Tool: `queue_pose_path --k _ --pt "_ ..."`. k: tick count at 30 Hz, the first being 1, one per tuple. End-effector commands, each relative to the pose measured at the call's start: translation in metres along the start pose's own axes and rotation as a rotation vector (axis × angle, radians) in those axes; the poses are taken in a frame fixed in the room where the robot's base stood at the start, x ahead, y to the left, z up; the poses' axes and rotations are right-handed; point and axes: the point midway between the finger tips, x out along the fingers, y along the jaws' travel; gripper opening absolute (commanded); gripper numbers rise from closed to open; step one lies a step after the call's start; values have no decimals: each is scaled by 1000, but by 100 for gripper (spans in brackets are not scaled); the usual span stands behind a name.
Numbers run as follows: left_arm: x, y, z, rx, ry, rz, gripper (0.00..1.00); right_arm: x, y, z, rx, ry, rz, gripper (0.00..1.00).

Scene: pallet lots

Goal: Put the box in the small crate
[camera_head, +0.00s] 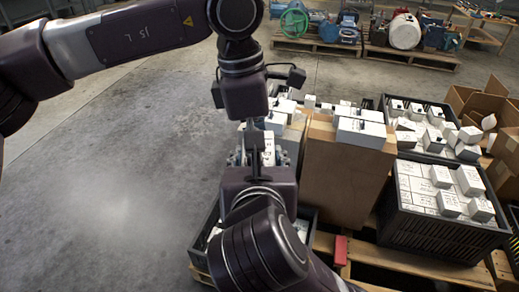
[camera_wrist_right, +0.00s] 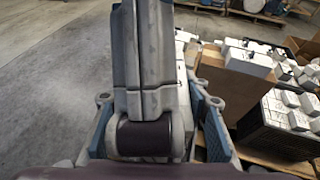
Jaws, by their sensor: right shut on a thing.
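My right gripper (camera_head: 262,156) reaches up from the bottom of the head view and is shut on a white box (camera_head: 269,147), which is mostly hidden by my arms. In the right wrist view, a pale strip of the box (camera_wrist_right: 184,95) shows between the blue-padded fingers. My left arm hangs down from the top, its gripper (camera_head: 254,133) close above the right one; its fingers are too hidden to judge. A low black crate (camera_head: 312,225) holding white boxes lies below my right gripper, largely covered; I cannot tell whether it is the small crate.
A tall cardboard carton (camera_head: 340,180) carries white boxes on top. Two black crates of white boxes, a rear one (camera_head: 388,108) and a front one (camera_head: 440,232), stand to its right. Open cartons (camera_head: 487,100) lie beyond. Bare floor (camera_head: 130,190) is free on the left.

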Motion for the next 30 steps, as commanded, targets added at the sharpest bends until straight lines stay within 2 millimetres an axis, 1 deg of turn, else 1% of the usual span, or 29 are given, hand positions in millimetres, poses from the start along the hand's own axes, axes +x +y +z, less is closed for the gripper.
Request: queue_pose_path --k 3,16,17,18,21,22,30 --pt "0 0 0 0 0 0 99 0 0 1 1 -2 1 8" --pt "0 0 0 1 0 -1 52 0 0 1 1 -3 1 8" --pt "-1 0 0 1 -1 0 52 0 0 1 1 -3 1 46" --pt "-1 0 0 1 -1 0 52 0 0 1 1 -3 1 50" --pt "-1 0 0 1 -1 0 52 0 0 1 1 -2 0 62" --pt "-1 0 0 1 -1 1 52 0 0 1 1 -2 0 63" --pt "-1 0 0 1 -1 1 52 1 0 -1 -1 0 1 63"
